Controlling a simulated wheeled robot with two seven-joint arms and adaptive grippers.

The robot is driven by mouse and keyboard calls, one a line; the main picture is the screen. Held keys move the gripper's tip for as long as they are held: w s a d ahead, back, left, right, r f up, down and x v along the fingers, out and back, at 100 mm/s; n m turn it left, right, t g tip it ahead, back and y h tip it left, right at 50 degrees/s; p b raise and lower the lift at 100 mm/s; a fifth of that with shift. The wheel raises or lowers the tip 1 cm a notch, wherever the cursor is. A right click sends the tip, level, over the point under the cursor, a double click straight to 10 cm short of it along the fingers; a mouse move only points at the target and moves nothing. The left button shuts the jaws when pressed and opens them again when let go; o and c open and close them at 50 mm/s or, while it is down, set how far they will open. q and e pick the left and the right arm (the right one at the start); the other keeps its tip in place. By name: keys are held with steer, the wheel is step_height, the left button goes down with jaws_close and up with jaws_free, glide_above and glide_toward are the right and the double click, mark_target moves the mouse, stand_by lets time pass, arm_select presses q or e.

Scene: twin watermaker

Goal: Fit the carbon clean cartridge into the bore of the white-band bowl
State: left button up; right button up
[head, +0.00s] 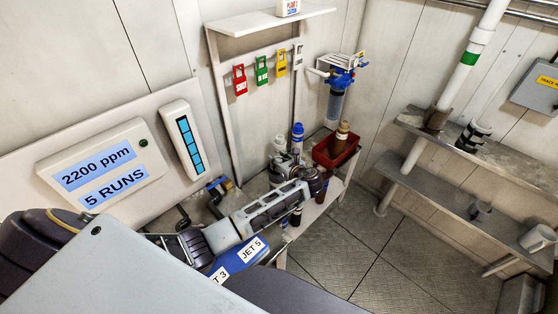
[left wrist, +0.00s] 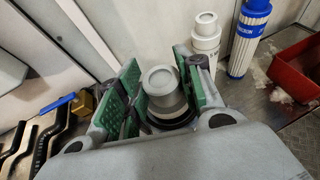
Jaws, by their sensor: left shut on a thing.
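My left gripper (left wrist: 158,92) is shut on a pale grey cylinder (left wrist: 162,80) with a stepped round top, held between its green pads. A black ring shows just below the cylinder; I cannot tell if it is a bowl rim or part of the same piece. In the head view my left gripper (head: 303,186) is over the bench at the back, its hold mostly hidden. I cannot tell from its markings whether this cylinder is the carbon clean cartridge. No white band is clear around it. My right gripper is not in view.
A white cartridge (left wrist: 205,38) and a blue-ended pleated cartridge (left wrist: 246,38) stand behind the gripper. A red tray (head: 324,156) holds a brown-topped item (head: 342,132). A blue-headed filter housing (head: 337,80) hangs on the wall. Pipes with a brass, blue-handled valve (left wrist: 82,102) lie left.

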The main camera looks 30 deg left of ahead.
arm_select(q)
steer(key=shift+f+b, duration=0.45)
steer(key=shift+f, duration=0.65)
stand_by(0.4)
steer(key=o, duration=0.9)
steer(key=shift+o, duration=0.2)
step_height(320, 180, up, 10)
steer(key=p, duration=0.3)
steer(key=shift+r+p, duration=0.35)
steer(key=shift+r, duration=0.55)
steer(key=shift+s+d+f, duration=0.1)
steer(key=shift+d, duration=0.05)
stand_by(0.4)
